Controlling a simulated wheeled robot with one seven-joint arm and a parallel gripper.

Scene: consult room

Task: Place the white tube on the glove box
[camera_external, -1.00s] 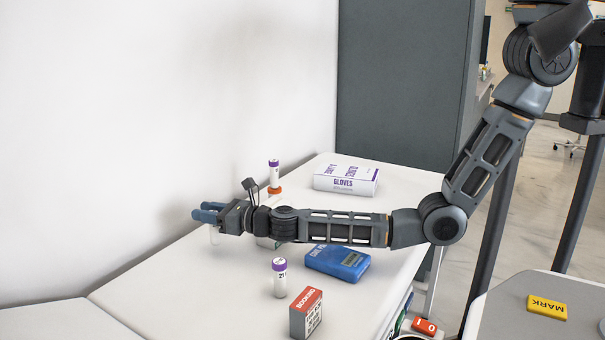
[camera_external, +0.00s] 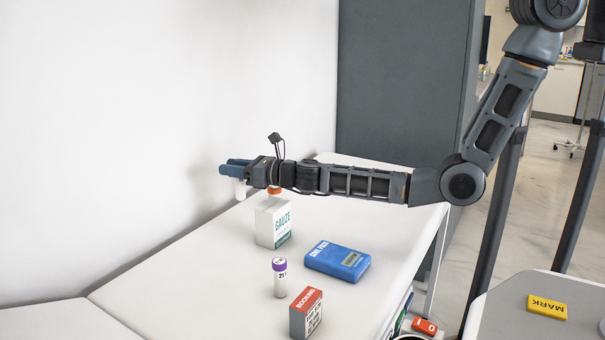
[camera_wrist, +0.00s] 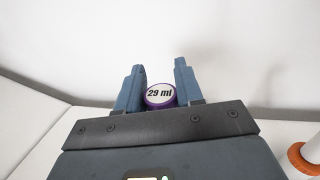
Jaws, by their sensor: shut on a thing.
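My gripper (camera_external: 234,170) is shut on a white tube (camera_external: 240,190), which hangs below the fingers in the external view, above the counter's far left edge near the wall. In the wrist view the tube's purple-rimmed lid, marked "29 ml" (camera_wrist: 160,94), sits between the two blue fingers of my gripper (camera_wrist: 160,82).
An orange-based item (camera_wrist: 306,158) shows at the wrist view's right. The front-left counter is clear.

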